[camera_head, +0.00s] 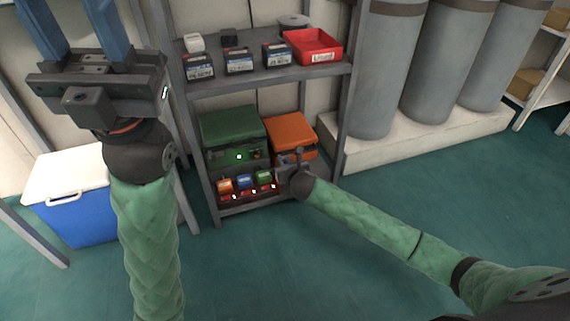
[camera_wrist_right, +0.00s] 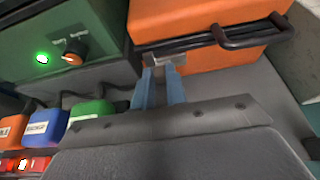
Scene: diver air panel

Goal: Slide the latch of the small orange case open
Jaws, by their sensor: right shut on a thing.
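The small orange case (camera_head: 290,130) stands on the lower shelf, right of a larger green case (camera_head: 230,128). It also fills the top of the right wrist view (camera_wrist_right: 190,18), with a dark handle (camera_wrist_right: 252,36) on its front. A small grey metal latch (camera_wrist_right: 165,59) sits at the left of its front. My right gripper (camera_head: 290,160) is at the case's front. In the right wrist view its blue fingertips (camera_wrist_right: 160,76) are shut on the latch and partly hide it. My left gripper (camera_head: 68,30) is raised at the upper left, open and empty.
Orange, blue and green small boxes (camera_head: 245,182) with red bases stand at the shelf's front, left of my right gripper. The upper shelf holds labelled boxes and a red tray (camera_head: 313,48). Grey cylinders (camera_head: 364,70) stand to the right. A blue cooler (camera_head: 75,212) is at left.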

